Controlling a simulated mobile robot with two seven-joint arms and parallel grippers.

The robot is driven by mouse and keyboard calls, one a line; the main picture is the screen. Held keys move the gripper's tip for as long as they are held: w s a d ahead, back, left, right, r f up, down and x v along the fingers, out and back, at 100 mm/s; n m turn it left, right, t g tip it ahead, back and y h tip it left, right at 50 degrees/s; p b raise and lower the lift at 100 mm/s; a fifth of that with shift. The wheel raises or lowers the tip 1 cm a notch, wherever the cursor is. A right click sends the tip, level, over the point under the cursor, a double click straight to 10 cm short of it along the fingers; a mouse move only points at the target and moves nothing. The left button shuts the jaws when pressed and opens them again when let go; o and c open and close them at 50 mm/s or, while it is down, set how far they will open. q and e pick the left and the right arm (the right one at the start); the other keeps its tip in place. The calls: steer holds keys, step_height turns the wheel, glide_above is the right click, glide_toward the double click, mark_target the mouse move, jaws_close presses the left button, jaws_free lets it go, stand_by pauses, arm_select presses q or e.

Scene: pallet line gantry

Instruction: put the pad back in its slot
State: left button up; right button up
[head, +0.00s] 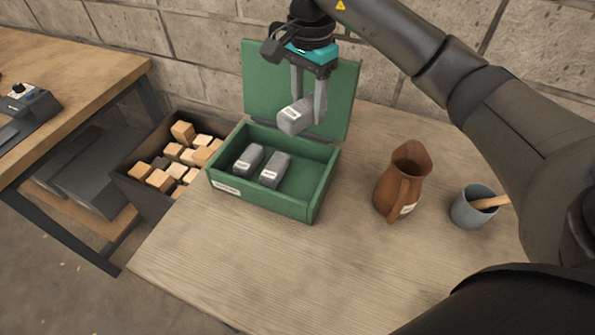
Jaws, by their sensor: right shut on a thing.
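A grey pad (295,117) with a white label is held between the fingers of my right gripper (308,100), which is shut on it. The pad hangs tilted above the back right part of an open green box (262,207), in front of its raised lid (262,70). Two similar grey pads lie inside the box, one on the left (248,159) and one in the middle (275,170). The floor to the right of them inside the box looks empty. Slot dividers cannot be made out. My left gripper is not in view.
A brown jug (402,185) and a grey cup (473,208) with a wooden stick stand right of the box on the table (260,270). A dark crate (140,187) of wooden blocks stands left. The table front is clear.

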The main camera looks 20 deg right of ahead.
mark_target(306, 181)
step_height(306, 181, down, 19)
steer(key=shift+s+f+b, duration=0.1)
steer(key=shift+b, duration=0.3)
steer(key=shift+f, duration=0.2)
steer(key=o, duration=0.9)
step_height(306, 181, up, 12)
steer(key=shift+r+p, duration=0.2)
steer(key=shift+p, duration=0.15)
